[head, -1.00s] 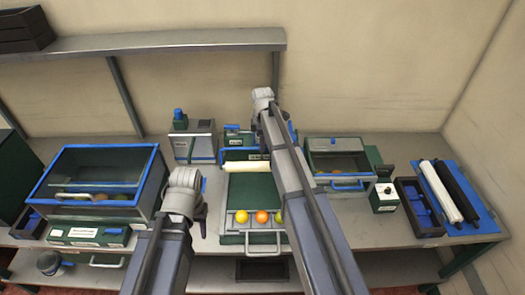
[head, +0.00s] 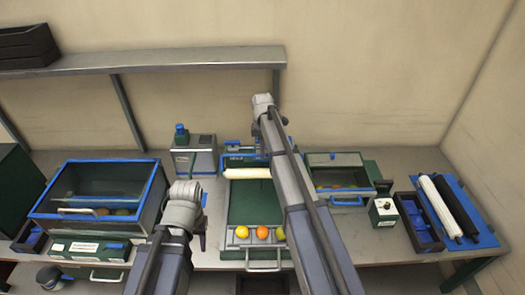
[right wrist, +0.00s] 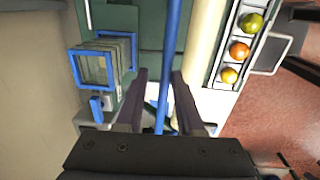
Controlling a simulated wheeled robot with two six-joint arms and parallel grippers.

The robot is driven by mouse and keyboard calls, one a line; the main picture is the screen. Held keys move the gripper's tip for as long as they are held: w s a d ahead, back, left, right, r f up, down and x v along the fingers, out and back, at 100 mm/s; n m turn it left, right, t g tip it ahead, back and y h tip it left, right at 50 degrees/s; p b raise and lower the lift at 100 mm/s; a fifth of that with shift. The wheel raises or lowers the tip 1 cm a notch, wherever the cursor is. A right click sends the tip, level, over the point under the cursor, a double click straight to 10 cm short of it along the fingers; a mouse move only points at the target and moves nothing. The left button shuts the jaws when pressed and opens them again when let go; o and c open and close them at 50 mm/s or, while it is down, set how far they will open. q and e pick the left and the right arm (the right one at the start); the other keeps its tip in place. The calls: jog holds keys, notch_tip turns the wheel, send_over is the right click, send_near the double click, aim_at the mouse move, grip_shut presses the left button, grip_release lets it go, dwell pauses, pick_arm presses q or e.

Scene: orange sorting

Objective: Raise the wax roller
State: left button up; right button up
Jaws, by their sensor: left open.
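The cream wax roller (head: 247,173) lies across the green-bedded machine (head: 252,205) in the middle of the bench. In the right wrist view the roller (right wrist: 203,45) stands upright in the picture, right of a blue bar (right wrist: 168,60). My right gripper (right wrist: 160,76) is open, with the blue bar running between its fingers; I cannot tell whether either finger touches it. In the head view my right arm hides part of the machine, and its fingers barely show. My left gripper (head: 202,240) is open beside the machine's left edge; its fingertips are hard to make out.
A large glass-fronted bin (head: 50,197) stands left and a smaller bin (head: 383,186) right. A blue mat (head: 484,236) at far right holds a white and a black roller. A shelf (head: 200,68) runs behind.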

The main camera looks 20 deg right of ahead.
jog(key=shift+o, duration=1.2)
jog(key=shift+w+d, duration=0.3)
jog(key=shift+w, duration=0.45)
jog(key=shift+s, duration=0.1)
jog(key=shift+s+a, duration=0.1)
notch_tip(320, 180, up, 8)
jog(key=p, duration=0.8)
jog(key=shift+s+a, duration=0.15)
jog(key=shift+s, duration=0.3)
jog(key=shift+f, duration=0.15)
